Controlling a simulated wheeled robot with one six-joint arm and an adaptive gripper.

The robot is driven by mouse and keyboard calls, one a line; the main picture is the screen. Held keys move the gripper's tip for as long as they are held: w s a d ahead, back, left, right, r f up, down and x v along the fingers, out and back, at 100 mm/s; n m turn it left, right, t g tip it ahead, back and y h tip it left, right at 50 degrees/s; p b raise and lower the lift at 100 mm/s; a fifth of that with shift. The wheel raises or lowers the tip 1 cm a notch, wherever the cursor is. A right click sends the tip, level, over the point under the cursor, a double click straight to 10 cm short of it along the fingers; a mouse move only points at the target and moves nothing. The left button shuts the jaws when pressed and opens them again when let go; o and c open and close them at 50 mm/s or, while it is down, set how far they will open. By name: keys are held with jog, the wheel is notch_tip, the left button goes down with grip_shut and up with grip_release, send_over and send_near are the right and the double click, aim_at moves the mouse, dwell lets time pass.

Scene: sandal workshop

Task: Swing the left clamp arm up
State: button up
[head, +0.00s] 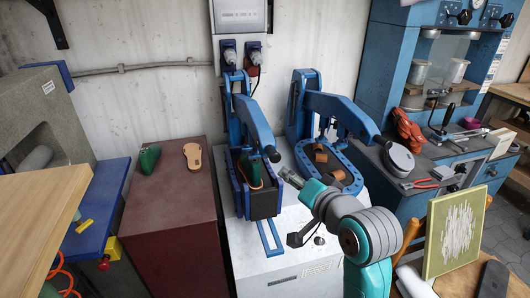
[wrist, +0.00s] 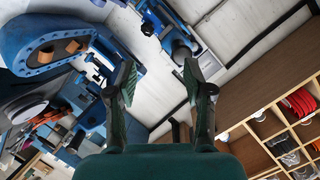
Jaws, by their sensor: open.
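The left clamp arm (head: 252,121) is a blue bar in the head view. It slopes down and forward from its post, its dark tip over a green last (head: 250,170) in the dark left holder (head: 264,203). The right clamp arm (head: 341,111) is a similar blue bar, lower at its front end, above a blue ring-shaped station (head: 347,163). My gripper (head: 284,174) is just right of the left holder, below the left arm's tip. In the wrist view my gripper (wrist: 160,78) has its fingers spread with nothing between them. Contact with the left arm cannot be told.
A maroon cabinet (head: 166,200) with a green last (head: 149,158) and tan sole (head: 192,156) stands left. A workbench (head: 418,186) with tools stands right. The wrist view shows compartment shelves (wrist: 265,95).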

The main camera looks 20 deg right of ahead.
aim_at(276, 155)
jog(key=w, duration=0.3)
jog(key=w+a, duration=0.1)
jog(key=w, duration=0.3)
jog(key=w+a, duration=0.1)
jog(key=w, duration=0.3)
jog(key=shift+w+a+r, duration=0.1)
jog(key=shift+w+r, duration=0.05)
jog(key=shift+r, duration=0.2)
grip_shut()
